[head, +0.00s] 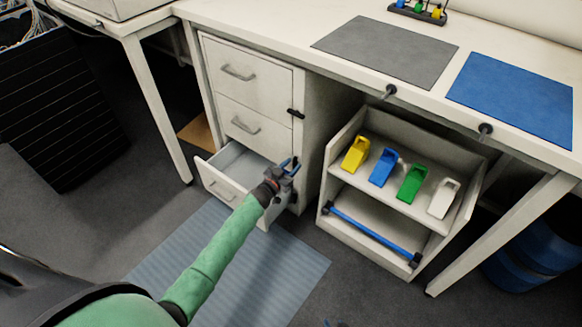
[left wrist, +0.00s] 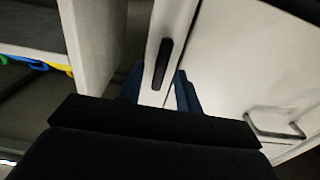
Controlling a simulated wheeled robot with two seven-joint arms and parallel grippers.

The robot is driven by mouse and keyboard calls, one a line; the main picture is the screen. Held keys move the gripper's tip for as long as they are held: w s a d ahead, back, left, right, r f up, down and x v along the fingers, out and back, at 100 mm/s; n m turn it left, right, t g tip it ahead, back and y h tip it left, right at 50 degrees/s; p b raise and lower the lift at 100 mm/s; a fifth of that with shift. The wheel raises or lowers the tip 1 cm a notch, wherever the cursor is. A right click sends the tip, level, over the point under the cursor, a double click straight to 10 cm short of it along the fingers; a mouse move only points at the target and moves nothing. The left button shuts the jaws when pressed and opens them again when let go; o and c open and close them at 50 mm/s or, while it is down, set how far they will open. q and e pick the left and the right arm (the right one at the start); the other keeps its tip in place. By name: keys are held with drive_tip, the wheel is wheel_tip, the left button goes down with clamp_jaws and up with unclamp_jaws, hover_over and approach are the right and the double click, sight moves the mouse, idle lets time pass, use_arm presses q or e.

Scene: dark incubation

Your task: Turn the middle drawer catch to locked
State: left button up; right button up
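The white drawer cabinet (head: 310,130) stands under the bench. Its top drawer and middle drawer (head: 238,122) are shut; the bottom drawer (head: 222,185) is pulled out. A black catch (head: 296,113) lies roughly level on the cabinet's right post, near the seam between the top and middle drawers. My left gripper (head: 288,168) is over the right side of the open drawer, below that catch. In the left wrist view, its blue fingers (left wrist: 160,92) are apart. A black catch (left wrist: 163,63) running along the post shows between and beyond them; I cannot tell whether it is the same one.
A white shelf unit (head: 328,190) to the right holds yellow, blue, green and white pieces, with a blue bar (head: 372,232) below. The bench (head: 290,25) overhangs the cabinet.

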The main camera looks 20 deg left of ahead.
use_arm(q)
clamp_jaws()
